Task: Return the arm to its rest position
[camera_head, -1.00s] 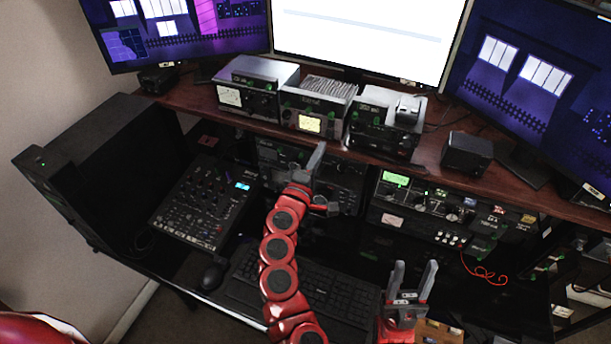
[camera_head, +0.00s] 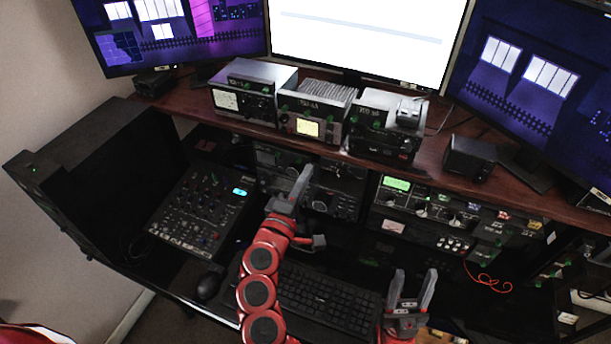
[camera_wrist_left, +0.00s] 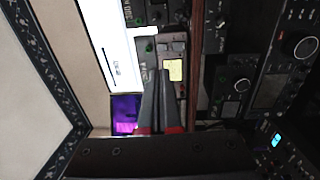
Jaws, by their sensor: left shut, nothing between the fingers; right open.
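My left arm, red with dark joint caps, rises from the bottom of the head view. Its left gripper (camera_head: 299,187) is shut and empty, above the desk in front of the lower radio units. In the left wrist view its two fingers (camera_wrist_left: 161,95) lie together, pointing toward the small tuner units on the shelf. My right gripper (camera_head: 412,290) is open and empty at the lower right of the keyboard, fingers pointing up. The tuner units on the shelf are the left one (camera_head: 245,101), the middle one (camera_head: 303,127) with a lit yellow display, and the right one (camera_head: 380,145).
A keyboard (camera_head: 325,297), a mouse (camera_head: 210,281) and a mixer (camera_head: 200,210) lie on the lower desk. A rack radio with a green display (camera_head: 397,184) stands under the wooden shelf (camera_head: 180,108). Several monitors stand behind. A dark speaker (camera_head: 469,157) sits on the shelf.

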